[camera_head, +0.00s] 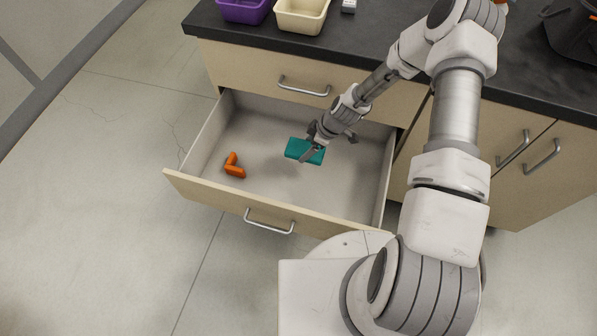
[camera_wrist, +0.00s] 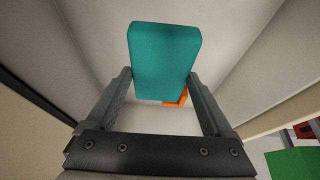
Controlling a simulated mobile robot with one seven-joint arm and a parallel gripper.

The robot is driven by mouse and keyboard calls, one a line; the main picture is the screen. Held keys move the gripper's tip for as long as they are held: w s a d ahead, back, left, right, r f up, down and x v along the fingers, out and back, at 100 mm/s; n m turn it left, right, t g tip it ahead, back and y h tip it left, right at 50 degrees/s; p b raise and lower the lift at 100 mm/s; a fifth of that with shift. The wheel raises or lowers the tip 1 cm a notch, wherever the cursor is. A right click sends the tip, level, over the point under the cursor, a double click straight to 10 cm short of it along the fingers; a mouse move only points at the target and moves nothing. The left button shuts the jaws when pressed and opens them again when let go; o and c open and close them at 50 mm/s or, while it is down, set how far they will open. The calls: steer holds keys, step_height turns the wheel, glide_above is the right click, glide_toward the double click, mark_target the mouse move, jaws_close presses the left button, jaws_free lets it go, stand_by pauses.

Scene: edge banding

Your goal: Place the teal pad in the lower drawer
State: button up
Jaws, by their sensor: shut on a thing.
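The teal pad (camera_head: 304,151) is held at my gripper (camera_head: 317,149), over the inside of the open lower drawer (camera_head: 215,190). In the wrist view the teal pad (camera_wrist: 166,60) sits between the two fingers of my gripper (camera_wrist: 160,85), which is shut on it. The pad appears to be above the drawer floor, but the exact gap cannot be told. The drawer is pulled well out, and its floor around the pad is mostly bare.
An orange L-shaped piece (camera_head: 234,166) lies in the drawer, left of the pad. A closed upper drawer (camera_head: 250,75) is above. A purple bin (camera_head: 243,10) and a cream bin (camera_head: 301,15) stand on the dark countertop (camera_head: 385,20).

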steer(key=s+d+f, duration=0.2)
steer(key=s, duration=0.1)
steer(key=s+d+f+b, duration=0.1)
steer(key=s+d+f, duration=0.1)
steer(key=s+d+f+b, duration=0.1)
steer(key=s+d+f, duration=0.2)
steer(key=shift+s+d, duration=0.1)
steer(key=shift+s, duration=0.25)
steer(key=shift+f+b, duration=0.5)
steer(key=shift+f, duration=1.4)
steer(key=shift+f, duration=0.15)
steer(key=o, duration=1.2)
steer(key=shift+d+r, duration=0.15)
steer(key=shift+r, duration=0.4)
steer(key=p+v, duration=0.3)
steer(key=v, duration=0.8)
steer(key=shift+s+r, duration=0.1)
